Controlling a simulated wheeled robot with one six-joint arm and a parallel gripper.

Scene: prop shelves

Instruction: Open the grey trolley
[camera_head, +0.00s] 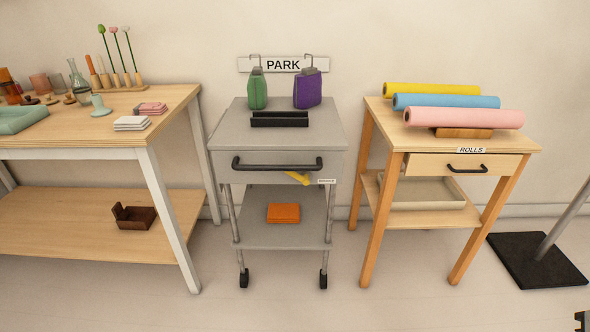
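The grey trolley (225,132) stands in the middle of the head view, between two wooden tables. Its drawer front (255,177) has a long black bar handle (277,166) and looks shut, flush under the top. A small yellow piece (297,178) shows at the drawer's lower edge, beside a white label (327,181) too small to read. A black slotted holder (279,119), a green bottle (257,90) and a purple container (307,91) stand on top. An orange box (284,213) lies on the lower shelf.
A table (100,130) with glassware stands left. A wooden stand (402,135) marked ROLLS, with coloured rolls, stands right. A black base with a pole (535,262) is farther right. A cut-off dark piece (582,320) shows bottom right. Floor before the trolley is clear.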

